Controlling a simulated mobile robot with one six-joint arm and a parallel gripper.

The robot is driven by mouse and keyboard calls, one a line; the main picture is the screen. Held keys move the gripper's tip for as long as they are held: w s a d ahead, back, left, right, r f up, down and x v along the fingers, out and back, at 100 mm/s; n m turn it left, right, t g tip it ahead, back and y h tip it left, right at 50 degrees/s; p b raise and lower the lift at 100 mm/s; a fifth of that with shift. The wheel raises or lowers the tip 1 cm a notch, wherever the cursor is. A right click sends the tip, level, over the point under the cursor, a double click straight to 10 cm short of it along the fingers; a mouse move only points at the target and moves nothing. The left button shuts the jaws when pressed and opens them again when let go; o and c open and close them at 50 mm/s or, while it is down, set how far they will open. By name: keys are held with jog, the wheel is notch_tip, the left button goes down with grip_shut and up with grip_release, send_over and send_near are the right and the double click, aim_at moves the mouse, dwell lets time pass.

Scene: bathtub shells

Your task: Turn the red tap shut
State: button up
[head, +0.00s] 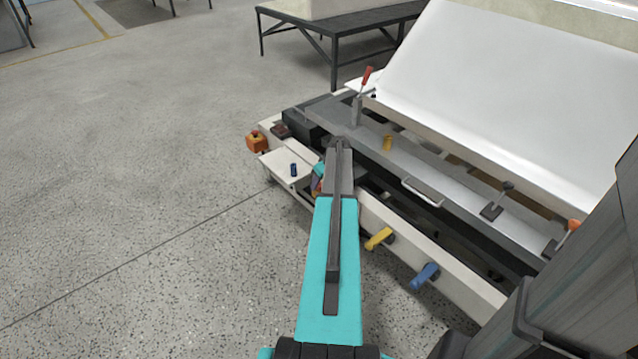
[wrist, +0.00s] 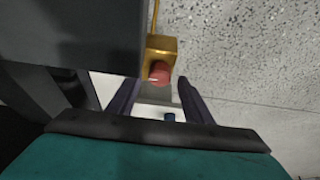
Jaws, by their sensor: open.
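I cannot make out the red tap for certain in either view. A small reddish patch (head: 319,183) shows beside my arm in the head view, and the arm hides most of what is there. A yellow tap (head: 378,238) and a blue tap (head: 424,276) stick out from the pale front rail, to the right of my arm. My gripper is hidden behind the arm in the head view. In the wrist view my gripper (wrist: 158,90) has its two dark fingers apart, with nothing held between them.
An orange box with a red button (head: 257,142) stands at the machine's left corner; it also shows beyond the fingers in the wrist view (wrist: 160,60). A red-handled clamp (head: 366,77) rises from the grey bed. A white shell (head: 500,70) lies behind. The floor at left is clear.

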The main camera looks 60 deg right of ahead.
jog(key=p+v, duration=0.1)
jog(key=v, duration=1.2)
jog(key=shift+r, duration=0.3)
jog(key=shift+w+a, duration=0.1)
